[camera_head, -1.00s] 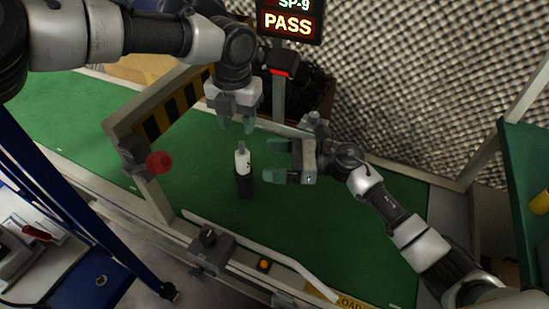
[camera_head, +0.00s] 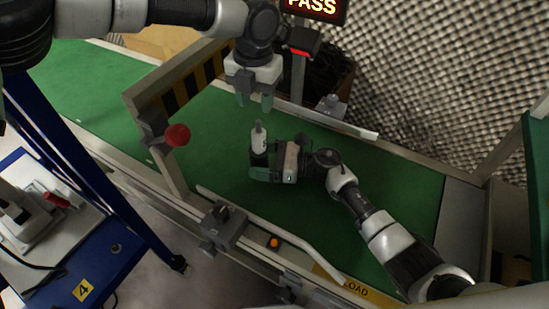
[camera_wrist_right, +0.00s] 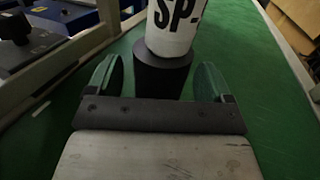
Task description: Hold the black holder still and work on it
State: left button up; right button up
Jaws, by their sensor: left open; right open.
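The black holder (camera_wrist_right: 161,76) stands upright on the green belt with a white bottle (camera_head: 258,138) marked "SP-" in it. In the right wrist view the bottle (camera_wrist_right: 172,28) rises out of the holder. My right gripper (camera_head: 262,160) is open, low over the belt, with a green-padded finger on each side of the holder. In the wrist view gaps show between the holder and both fingers of this gripper (camera_wrist_right: 158,80). In the head view the gripper hides most of the holder. My left gripper (camera_head: 254,103) is open and empty above the bottle, its fingers pointing down.
A striped frame (camera_head: 190,85) with a red knob (camera_head: 177,135) spans the belt (camera_head: 330,225) at left. A red-lit sensor on a post (camera_head: 300,45) stands behind. A pale guide rail (camera_head: 290,245) runs along the front edge.

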jog(key=shift+a, duration=0.25)
